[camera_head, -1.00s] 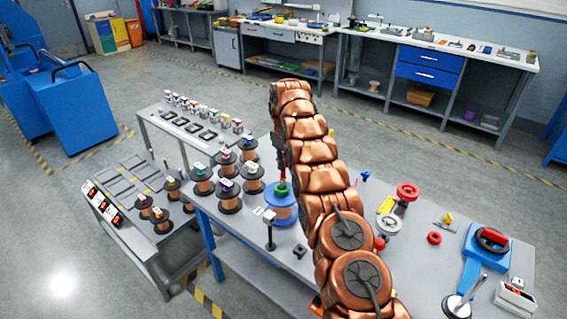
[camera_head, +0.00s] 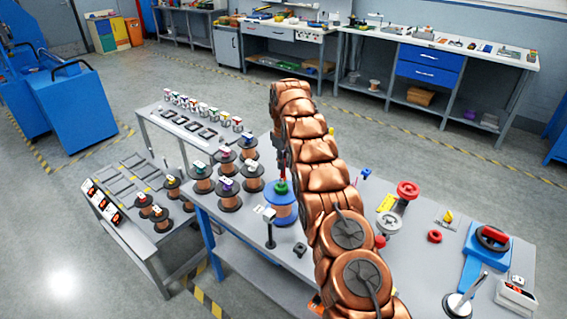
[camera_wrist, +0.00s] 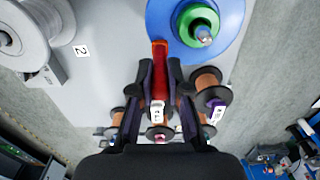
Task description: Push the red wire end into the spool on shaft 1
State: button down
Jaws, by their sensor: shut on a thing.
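The blue spool (camera_head: 281,215) with a green hub (camera_head: 281,187) stands on the main table. It also shows at the top of the wrist view (camera_wrist: 165,12), with its green ring (camera_wrist: 187,22) around a metal shaft end (camera_wrist: 204,34). No label reading 1 is legible. My gripper (camera_wrist: 160,75) is shut on the red wire end (camera_wrist: 160,58), a red upright piece between its dark fingers. The red tip appears at the blue spool's edge, beside the green ring; I cannot tell whether it touches or enters. In the head view, my copper arm partly hides the gripper.
Several copper-wound spools (camera_head: 229,198) stand left of the blue spool. A grey pulley (camera_wrist: 22,30) is at the wrist view's upper left, near a label reading 2 (camera_wrist: 81,51). A black post (camera_head: 270,230) stands in front of the blue spool.

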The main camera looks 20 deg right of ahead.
jog(key=c, duration=1.1)
grip_release()
jog(key=shift+o, duration=0.4)
jog(key=o, duration=0.3)
jog(key=shift+r, duration=0.15)
jog(key=shift+r+p, duration=2.2)
jog(key=shift+r, duration=1.1)
